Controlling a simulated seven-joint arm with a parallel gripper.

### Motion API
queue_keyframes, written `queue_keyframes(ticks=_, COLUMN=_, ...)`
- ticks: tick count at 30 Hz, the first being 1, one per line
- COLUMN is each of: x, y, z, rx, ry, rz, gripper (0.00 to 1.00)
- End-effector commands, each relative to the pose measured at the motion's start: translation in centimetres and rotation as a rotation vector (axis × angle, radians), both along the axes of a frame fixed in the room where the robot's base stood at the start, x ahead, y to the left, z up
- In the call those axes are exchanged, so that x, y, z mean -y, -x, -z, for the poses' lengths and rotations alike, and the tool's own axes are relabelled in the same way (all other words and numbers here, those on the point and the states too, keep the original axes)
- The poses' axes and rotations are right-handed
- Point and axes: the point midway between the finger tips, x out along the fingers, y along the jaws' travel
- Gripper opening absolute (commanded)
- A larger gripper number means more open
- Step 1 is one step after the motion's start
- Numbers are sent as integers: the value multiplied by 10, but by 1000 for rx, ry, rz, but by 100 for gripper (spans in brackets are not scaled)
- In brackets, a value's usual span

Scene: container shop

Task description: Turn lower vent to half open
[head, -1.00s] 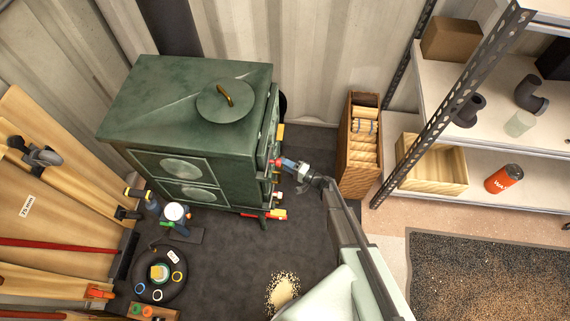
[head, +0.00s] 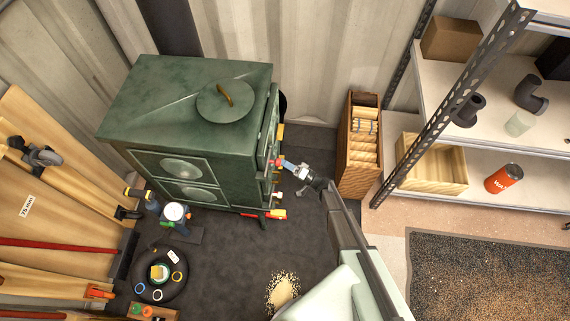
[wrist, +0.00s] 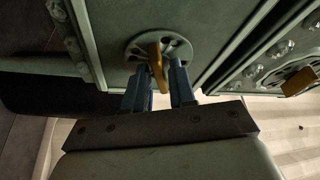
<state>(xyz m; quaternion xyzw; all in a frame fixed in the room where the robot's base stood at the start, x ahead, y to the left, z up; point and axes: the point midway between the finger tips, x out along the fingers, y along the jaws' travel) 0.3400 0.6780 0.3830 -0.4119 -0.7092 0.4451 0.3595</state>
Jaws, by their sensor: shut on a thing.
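A dark green stove (head: 185,110) stands against the back wall in the head view. The wrist view shows two round slotted vents on its front, each with a brass tab. My gripper (head: 280,163) is at the stove's right-hand face. In the wrist view my gripper's blue fingers (wrist: 160,70) are shut on the brass tab (wrist: 155,52) of the middle vent (wrist: 178,46). The tab stands nearly upright in that picture. The other vent (wrist: 274,76) sits on a separate panel to the right, its tab (wrist: 299,82) free. The vent openings are hard to judge.
A wooden crate (head: 358,165) stands close to the right of my gripper. A metal shelf (head: 440,110) is farther right. Red-and-yellow items (head: 265,214) stick out low on the stove. Tools and a black ring-shaped tray (head: 150,290) are on the floor at left.

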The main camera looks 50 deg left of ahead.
Motion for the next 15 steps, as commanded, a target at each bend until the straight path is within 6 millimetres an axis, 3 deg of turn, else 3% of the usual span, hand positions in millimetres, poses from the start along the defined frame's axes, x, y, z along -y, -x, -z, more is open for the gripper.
queue_keyframes(ticks=10, x=0, y=1, z=0, rx=8, ry=-6, rz=-1, gripper=0)
queue_keyframes(ticks=11, x=0, y=1, z=0, rx=8, ry=-6, rz=-1, gripper=28)
queue_keyframes(ticks=15, x=0, y=0, z=0, rx=8, ry=-6, rz=-1, gripper=36)
